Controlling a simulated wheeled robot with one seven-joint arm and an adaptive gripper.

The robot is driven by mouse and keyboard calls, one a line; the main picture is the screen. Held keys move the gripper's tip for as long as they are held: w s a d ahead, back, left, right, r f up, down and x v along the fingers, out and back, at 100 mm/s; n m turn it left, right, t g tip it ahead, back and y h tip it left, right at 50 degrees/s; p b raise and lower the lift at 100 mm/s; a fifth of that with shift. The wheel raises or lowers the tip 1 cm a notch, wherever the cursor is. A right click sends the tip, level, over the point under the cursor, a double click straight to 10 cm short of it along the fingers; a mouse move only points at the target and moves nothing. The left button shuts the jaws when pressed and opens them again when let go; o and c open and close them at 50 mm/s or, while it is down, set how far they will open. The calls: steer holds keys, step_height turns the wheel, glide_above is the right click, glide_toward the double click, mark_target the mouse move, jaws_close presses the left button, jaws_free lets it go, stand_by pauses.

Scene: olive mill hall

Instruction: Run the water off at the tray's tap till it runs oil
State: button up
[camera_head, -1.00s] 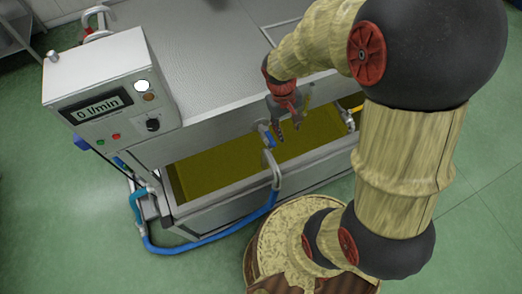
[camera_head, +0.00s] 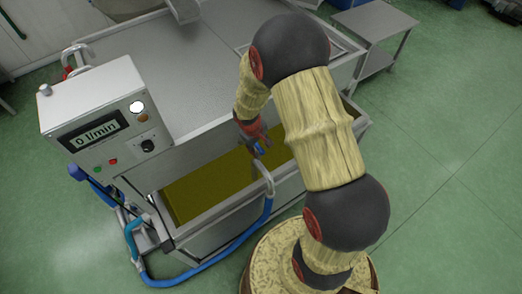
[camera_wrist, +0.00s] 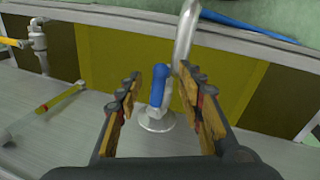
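The blue tap lever (camera_wrist: 157,85) stands upright on a round metal base in the wrist view. A curved steel spout (camera_wrist: 184,42) rises beside it. My gripper (camera_wrist: 160,78) is open, one finger on each side of the lever, with visible gaps. In the head view my gripper (camera_head: 257,148) points down at the tap, partly covering the blue lever (camera_head: 262,149). The spout (camera_head: 267,178) bends over the trough (camera_head: 195,226). The steel tray (camera_head: 165,65) lies behind. The trough's inside looks olive-yellow; I cannot make out a stream at the spout.
The control box (camera_head: 95,115) reads 0 l/min. A blue hose (camera_head: 215,262) loops along the trough's front. Green floor is open at right.

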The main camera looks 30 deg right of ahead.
steer(key=shift+x, duration=1)
steer(key=shift+c, duration=1.2)
jaws_close()
